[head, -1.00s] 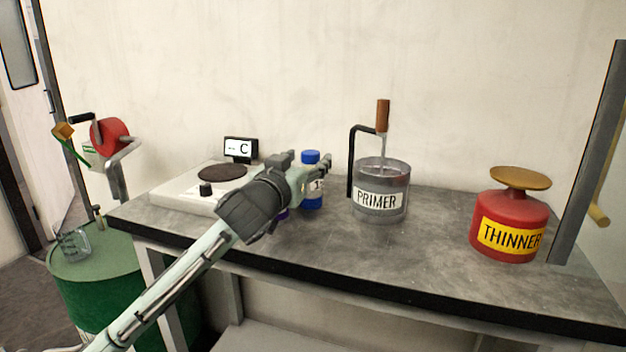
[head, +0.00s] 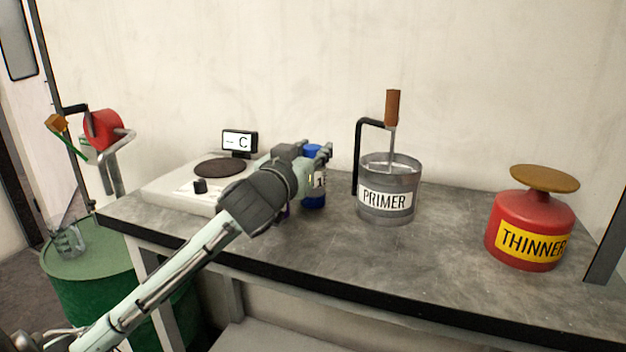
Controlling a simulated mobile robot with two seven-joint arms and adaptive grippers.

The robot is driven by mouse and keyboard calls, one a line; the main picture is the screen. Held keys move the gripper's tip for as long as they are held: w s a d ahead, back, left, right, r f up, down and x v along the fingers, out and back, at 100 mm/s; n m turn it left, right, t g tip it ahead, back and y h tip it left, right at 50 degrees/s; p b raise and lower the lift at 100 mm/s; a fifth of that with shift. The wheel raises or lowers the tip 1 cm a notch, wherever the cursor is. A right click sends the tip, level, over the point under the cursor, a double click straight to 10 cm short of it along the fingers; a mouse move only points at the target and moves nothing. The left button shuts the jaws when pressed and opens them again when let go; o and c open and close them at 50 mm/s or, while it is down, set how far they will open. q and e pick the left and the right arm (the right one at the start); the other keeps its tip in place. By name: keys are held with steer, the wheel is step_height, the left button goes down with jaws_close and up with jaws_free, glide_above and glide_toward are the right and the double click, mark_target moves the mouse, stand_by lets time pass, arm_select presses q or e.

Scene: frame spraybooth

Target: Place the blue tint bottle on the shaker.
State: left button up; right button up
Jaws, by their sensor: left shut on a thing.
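The blue tint bottle (head: 314,201) stands upright at the bench, with a blue cap and a pale label partly showing. My left gripper (head: 319,167) reaches in from the left and is shut on it, hiding much of its upper part. No lift off the bench can be made out. A white device (head: 165,190) with a round dark plate and a black knob sits to the left; I cannot tell whether it is the shaker. My right gripper is not in view.
A small display (head: 239,142) stands behind the white device. A grey PRIMER can (head: 386,213) with a stirring handle is just right of the bottle. A red THINNER can (head: 522,215) stands farther right. A green drum (head: 90,280) is left of the bench (head: 430,265), whose front is clear.

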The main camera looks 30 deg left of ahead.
arm_select(q)
jaws_close()
steer(key=shift+r, duration=0.15)
